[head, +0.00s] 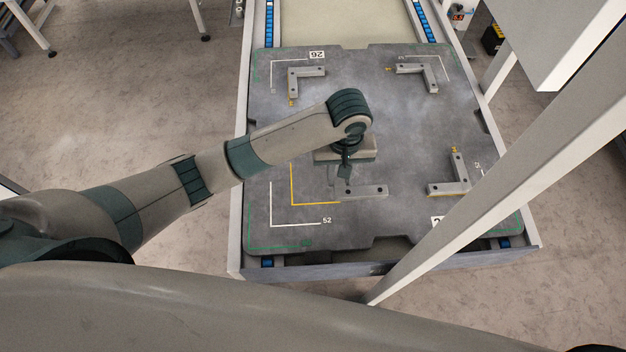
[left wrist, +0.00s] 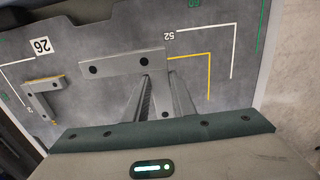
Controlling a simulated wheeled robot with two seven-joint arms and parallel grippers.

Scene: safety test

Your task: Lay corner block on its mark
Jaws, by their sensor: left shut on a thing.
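The grey L-shaped corner block (head: 365,191) is in my left gripper (head: 345,176), which is shut on one of its legs. In the left wrist view the fingers (left wrist: 162,95) close on the block (left wrist: 122,62), whose long leg with dark holes lies crosswise. The yellow corner mark (head: 292,188) is bare, to the left of the block, with a white corner line and the number 52 outside it. The mark also shows in the left wrist view (left wrist: 208,72), right of the block. I cannot tell the block's height above the plate. My right gripper is not in view.
Other corner blocks lie on the dark plate (head: 400,130): far left (head: 304,72), far right (head: 420,70) and right (head: 459,178). The plate sits on a conveyor with a raised front rail (head: 390,263). A pale slanted post (head: 480,180) crosses the right side.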

